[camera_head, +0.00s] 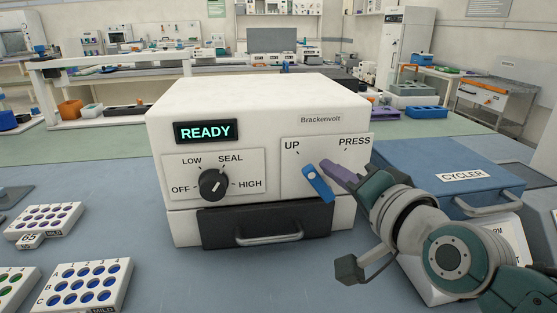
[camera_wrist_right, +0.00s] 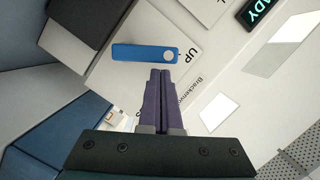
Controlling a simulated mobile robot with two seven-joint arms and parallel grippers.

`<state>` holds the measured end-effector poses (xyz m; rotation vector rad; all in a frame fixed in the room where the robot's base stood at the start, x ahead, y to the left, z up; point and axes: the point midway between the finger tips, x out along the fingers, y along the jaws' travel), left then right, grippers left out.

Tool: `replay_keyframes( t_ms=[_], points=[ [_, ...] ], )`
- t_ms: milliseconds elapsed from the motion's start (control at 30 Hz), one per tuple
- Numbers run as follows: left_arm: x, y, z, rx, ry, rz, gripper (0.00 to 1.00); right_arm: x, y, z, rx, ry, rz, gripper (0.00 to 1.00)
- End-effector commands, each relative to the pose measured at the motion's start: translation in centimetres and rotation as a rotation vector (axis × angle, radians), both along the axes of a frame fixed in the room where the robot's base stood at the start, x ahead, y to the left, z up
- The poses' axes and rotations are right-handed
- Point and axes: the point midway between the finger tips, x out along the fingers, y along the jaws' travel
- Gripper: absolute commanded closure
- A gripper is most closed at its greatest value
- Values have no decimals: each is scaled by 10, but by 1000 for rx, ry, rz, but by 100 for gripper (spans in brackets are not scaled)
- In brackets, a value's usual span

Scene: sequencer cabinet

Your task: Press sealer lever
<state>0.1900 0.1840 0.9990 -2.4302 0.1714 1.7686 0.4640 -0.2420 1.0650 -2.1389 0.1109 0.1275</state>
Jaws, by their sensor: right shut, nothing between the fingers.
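The sealer (camera_head: 259,100) is a white box whose lit display reads READY. Its blue lever (camera_head: 317,184) sits on the right front panel, slanting from upper left to lower right, below the UP and PRESS marks. In the right wrist view the lever (camera_wrist_right: 145,52) lies crosswise just beyond my fingertips, with a grey dot at one end. My right gripper (camera_head: 326,168) is shut and empty, its purple fingers pointing at the panel just right of the lever. The fingers also show in the right wrist view (camera_wrist_right: 160,72). I cannot tell whether they touch the lever. My left gripper is out of view.
A black dial (camera_head: 212,185) points near SEAL. A dark drawer (camera_head: 265,225) with a metal handle is below. A blue CYCLER box (camera_head: 450,165) stands to the right, behind my right arm. Well plates (camera_head: 88,287) lie at the lower left. Bench space in front of the drawer is clear.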

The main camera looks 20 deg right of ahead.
Motion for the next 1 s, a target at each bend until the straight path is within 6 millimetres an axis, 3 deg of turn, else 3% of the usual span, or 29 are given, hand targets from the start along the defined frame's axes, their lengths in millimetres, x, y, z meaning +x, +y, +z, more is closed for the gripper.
replay_keyframes(
  t_ms=[200, 1000],
  points=[
    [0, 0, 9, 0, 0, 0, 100, 1, 3, 1, -55, 13, 0, 100],
    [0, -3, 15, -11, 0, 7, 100, 1, 6, 3, -71, 18, 1, 100]
  ],
)
